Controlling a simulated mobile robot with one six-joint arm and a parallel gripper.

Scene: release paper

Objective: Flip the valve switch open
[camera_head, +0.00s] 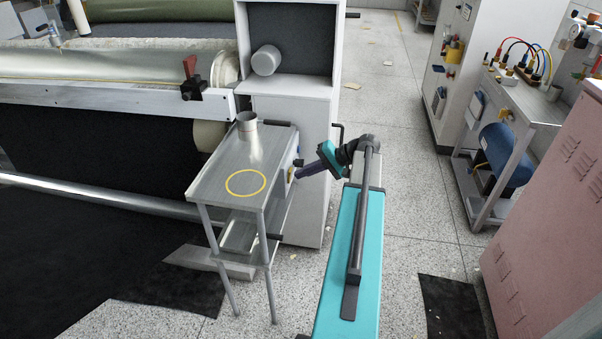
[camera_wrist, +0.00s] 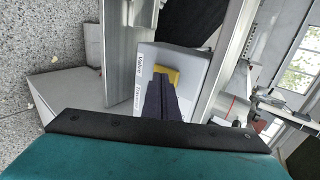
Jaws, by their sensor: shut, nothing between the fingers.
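The yellow valve switch (camera_wrist: 166,73) sits on a light grey panel (camera_wrist: 190,62) with a printed "Valve" label in the wrist view. My gripper's dark fingers (camera_wrist: 159,82) are shut and empty, with their tips right at the switch and covering part of it. Whether they touch it is not clear. In the head view my gripper (camera_head: 298,173) points left at the side of a small metal table (camera_head: 215,180), where a small bit of yellow (camera_head: 291,174) shows by the fingertips. The switch's exact position is hard to tell.
A metal cup (camera_head: 247,128) and a yellow ring mark (camera_head: 245,183) are on the table top. A white cabinet (camera_head: 300,110) stands close behind the table and my gripper. A long roller machine (camera_head: 110,95) is to the left.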

